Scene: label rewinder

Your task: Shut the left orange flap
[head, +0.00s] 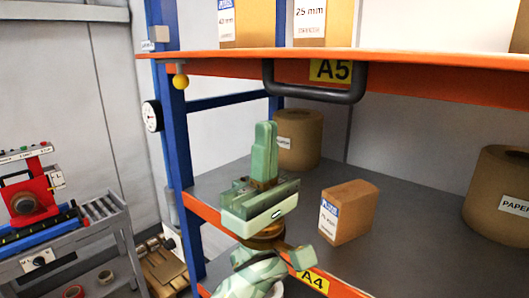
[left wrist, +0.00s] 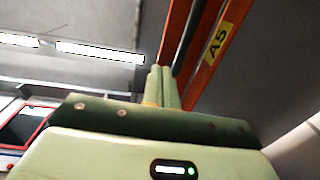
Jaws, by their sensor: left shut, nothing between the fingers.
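An orange panel (head: 420,83) with a yellow A5 label and a dark handle (head: 316,96) runs across the upper part of the rack in the head view. I cannot tell whether it is the left flap or how far open it is. My left gripper (head: 266,126) is shut and empty, with its fingers pointing up. In the picture its tips are just below the left end of the handle. In the left wrist view the fingers (left wrist: 162,72) appear beside the orange panel (left wrist: 207,70) and the dark handle (left wrist: 188,38). My right gripper is not in view.
A small carton (head: 348,212) and brown paper rolls (head: 299,140) stand on the grey shelf (head: 400,180) behind my left gripper. A blue post (head: 172,130) with a yellow ball (head: 180,81) is left of it. A red machine (head: 32,200) stands on a roller bench at far left.

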